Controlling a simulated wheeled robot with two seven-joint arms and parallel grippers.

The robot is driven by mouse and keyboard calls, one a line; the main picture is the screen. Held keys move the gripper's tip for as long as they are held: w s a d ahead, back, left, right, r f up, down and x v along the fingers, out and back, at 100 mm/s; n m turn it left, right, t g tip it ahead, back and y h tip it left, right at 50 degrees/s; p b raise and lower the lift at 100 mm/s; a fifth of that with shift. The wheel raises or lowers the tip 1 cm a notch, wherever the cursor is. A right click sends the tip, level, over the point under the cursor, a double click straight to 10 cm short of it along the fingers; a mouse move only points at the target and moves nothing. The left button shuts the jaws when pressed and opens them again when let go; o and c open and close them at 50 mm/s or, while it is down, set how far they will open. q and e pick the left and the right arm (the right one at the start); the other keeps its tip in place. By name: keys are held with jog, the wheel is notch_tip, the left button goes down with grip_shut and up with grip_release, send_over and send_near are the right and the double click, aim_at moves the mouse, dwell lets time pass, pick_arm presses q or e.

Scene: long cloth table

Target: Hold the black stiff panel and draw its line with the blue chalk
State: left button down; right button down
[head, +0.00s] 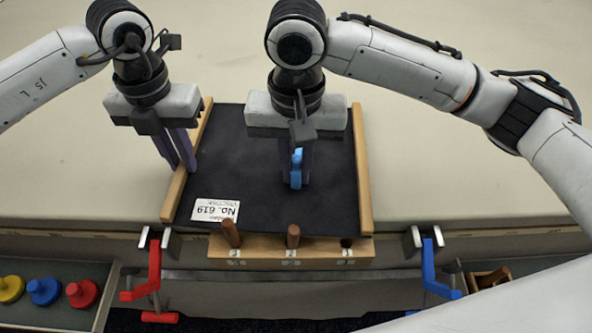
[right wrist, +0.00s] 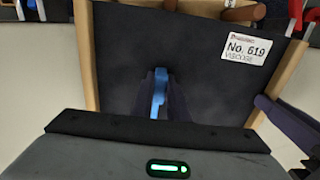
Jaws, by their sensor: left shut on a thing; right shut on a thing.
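The black stiff panel (head: 240,150) lies on the table with a wooden strip along its left and right sides and a white label reading No. 619 at its near left corner. It fills much of the right wrist view (right wrist: 120,65). My left gripper (head: 181,166) is shut on the panel's left edge. My right gripper (head: 294,183) is shut on the blue chalk (head: 296,168) over the panel, right of its middle. The chalk also shows between the fingers in the right wrist view (right wrist: 159,92). I cannot tell whether its tip touches the panel. No drawn line is visible.
A wooden rack (head: 262,250) with numbered slots and brown handles stands at the near edge. A red clamp (head: 154,275) and a blue clamp (head: 430,270) flank it. A tray (head: 95,318) at lower left holds yellow, blue and red knobbed pieces. The cloth table (head: 450,170) is clear on the right.

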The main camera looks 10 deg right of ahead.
jog(key=shift+w+d, duration=0.15)
jog(key=shift+w, duration=0.4)
jog(key=shift+w+d, duration=0.15)
jog(key=shift+w, duration=0.4)
jog(key=shift+w, duration=0.1)
jog(key=shift+w+d+f, duration=0.1)
jog(key=shift+w+d, duration=0.25)
jog(key=shift+w, duration=0.5)
jog(key=shift+w, duration=0.1)
jog(key=shift+w+d, duration=0.3)
jog(key=shift+w, duration=0.55)
jog(key=shift+w, duration=0.1)
jog(key=shift+w+d, duration=0.25)
jog(key=shift+w, duration=0.65)
jog(key=shift+w+d, duration=0.3)
jog(key=shift+w, duration=0.65)
